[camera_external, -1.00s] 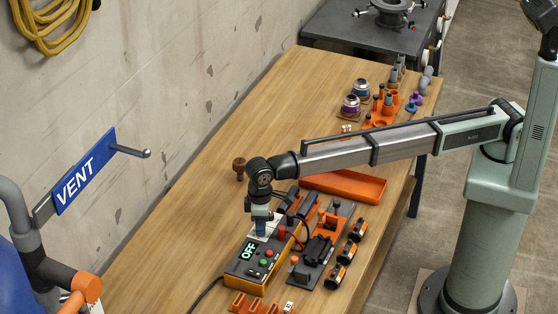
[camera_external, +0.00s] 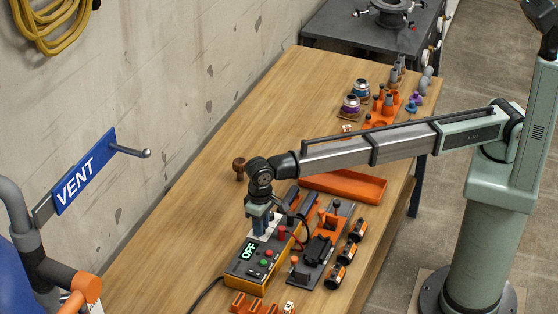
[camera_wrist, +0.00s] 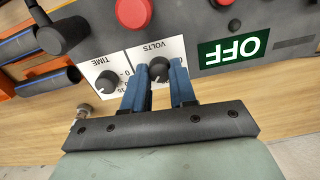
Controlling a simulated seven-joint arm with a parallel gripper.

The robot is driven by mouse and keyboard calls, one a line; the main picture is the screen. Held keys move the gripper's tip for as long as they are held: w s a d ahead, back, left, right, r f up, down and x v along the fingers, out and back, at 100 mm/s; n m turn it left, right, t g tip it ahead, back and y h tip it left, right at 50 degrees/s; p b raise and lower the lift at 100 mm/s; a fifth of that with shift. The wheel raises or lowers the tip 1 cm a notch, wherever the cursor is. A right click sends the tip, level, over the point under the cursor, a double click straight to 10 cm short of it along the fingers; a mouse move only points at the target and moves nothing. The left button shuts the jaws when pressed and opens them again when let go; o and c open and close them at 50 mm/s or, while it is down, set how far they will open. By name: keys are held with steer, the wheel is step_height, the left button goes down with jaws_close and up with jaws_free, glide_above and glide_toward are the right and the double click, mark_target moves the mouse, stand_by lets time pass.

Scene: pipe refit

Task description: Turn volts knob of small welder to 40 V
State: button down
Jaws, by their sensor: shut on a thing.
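The small welder (camera_external: 238,270) is an orange and dark box on the bench, with a lit green OFF display (camera_external: 249,251). In the wrist view the display (camera_wrist: 233,50) appears upside down. The volts knob (camera_wrist: 159,70) is dark and round, on a white panel labelled VOLTS. My gripper (camera_wrist: 159,76) has its blue fingers shut around this knob, one on each side. The time knob (camera_wrist: 107,83) sits beside it on its own white panel, untouched. The scale marks at the volts knob are mostly hidden by the fingers, so its setting cannot be read.
A red button (camera_wrist: 133,12) is close to the knobs. An orange tray (camera_external: 345,187) and a dark plate with orange fixtures (camera_external: 327,245) lie right of the welder. A brown knob-like piece (camera_external: 239,166) stands behind. The bench's left side (camera_external: 180,215) is clear.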

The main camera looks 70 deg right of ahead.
steer(key=c, duration=0.9)
jaws_free()
steer(key=shift+r, duration=0.15)
step_height(320, 180, up, 14)
steer(key=shift+f, duration=0.2)
